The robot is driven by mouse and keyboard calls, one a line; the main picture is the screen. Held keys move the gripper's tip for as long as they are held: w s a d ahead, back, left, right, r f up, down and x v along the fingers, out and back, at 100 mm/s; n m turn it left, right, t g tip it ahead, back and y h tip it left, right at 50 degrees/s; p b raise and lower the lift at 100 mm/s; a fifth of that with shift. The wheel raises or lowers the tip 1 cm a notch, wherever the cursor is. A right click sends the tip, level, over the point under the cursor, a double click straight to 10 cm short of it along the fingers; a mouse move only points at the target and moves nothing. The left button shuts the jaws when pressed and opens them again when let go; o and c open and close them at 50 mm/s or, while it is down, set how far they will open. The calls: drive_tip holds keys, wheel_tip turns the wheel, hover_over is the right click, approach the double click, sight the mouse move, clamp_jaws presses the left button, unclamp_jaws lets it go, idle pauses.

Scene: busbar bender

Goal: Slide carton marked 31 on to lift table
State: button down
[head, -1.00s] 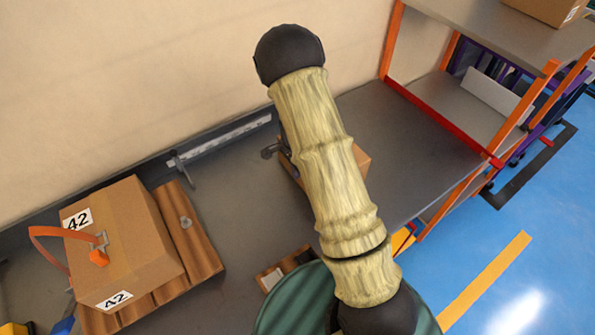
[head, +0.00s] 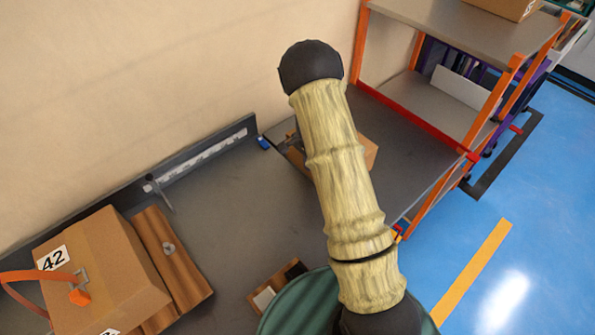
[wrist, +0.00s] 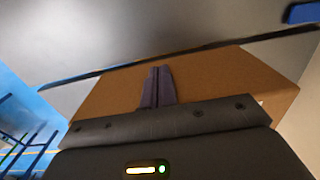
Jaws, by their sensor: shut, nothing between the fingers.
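A brown carton (head: 369,152) sits on the grey bench top, mostly hidden behind my arm; no number on it is readable. In the wrist view the carton's brown face (wrist: 215,75) fills the space just beyond my fingers. My gripper (wrist: 158,70) is shut and empty, its fingertips at or very close to that face; I cannot tell if they touch. In the head view my arm hides the gripper almost entirely. A grey surface with a red edge (head: 425,128) lies right of the carton; I cannot tell whether it is the lift table.
A metal fence with a scale (head: 205,160) runs along the wall. An orange-framed shelf (head: 440,100) stands at right. Blue floor is open at lower right.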

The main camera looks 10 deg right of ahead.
drive_tip(key=w+d, duration=0.2)
drive_tip(key=d, duration=0.2)
drive_tip(key=w+d+b, duration=0.1)
drive_tip(key=w+d, duration=0.2)
drive_tip(key=d, duration=0.2)
drive_tip(key=w+d, duration=0.2)
drive_tip(key=d, duration=0.3)
drive_tip(key=shift+w+d+b, duration=0.25)
drive_tip(key=shift+b, duration=0.1)
drive_tip(key=shift+a, duration=0.2)
drive_tip(key=shift+s+a, duration=0.1)
drive_tip(key=shift+a, duration=0.2)
drive_tip(key=a, duration=0.1)
drive_tip(key=s+a, duration=0.1)
drive_tip(key=a, duration=0.1)
drive_tip(key=shift+s+r+p, duration=0.1)
drive_tip(key=shift+s+p, duration=0.1)
drive_tip(key=shift+p, duration=0.1)
drive_tip(key=r+b, duration=0.1)
drive_tip(key=r, duration=0.3)
drive_tip(key=r+b, duration=0.1)
drive_tip(key=r, duration=0.4)
drive_tip(key=shift+s+d+r, duration=0.15)
drive_tip(key=shift+s+r, duration=0.05)
drive_tip(key=shift+r, duration=0.2)
drive_tip(key=shift+w, duration=0.15)
